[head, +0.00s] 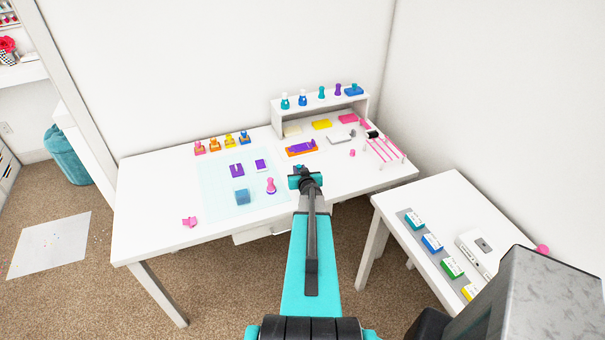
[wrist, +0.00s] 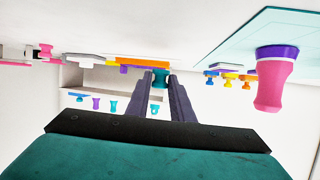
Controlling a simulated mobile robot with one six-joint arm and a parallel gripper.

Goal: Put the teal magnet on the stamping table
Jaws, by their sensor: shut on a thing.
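My gripper (wrist: 160,88) is shut on the small teal magnet (wrist: 159,79), which shows between the fingertips in the wrist view, where the scene appears upside down. In the head view my gripper (head: 306,180) is over the front middle of the white stamping table (head: 150,235), right of the pink stamp (head: 271,186). My own arm and gripper mostly hide the magnet there. I cannot tell whether the magnet touches the tabletop.
Behind are a shelf (head: 276,117) with several stamps, an orange-purple piece (head: 301,147) and a pink rack (head: 384,149). The left tabletop is mostly clear. A side table (head: 400,190) stands right.

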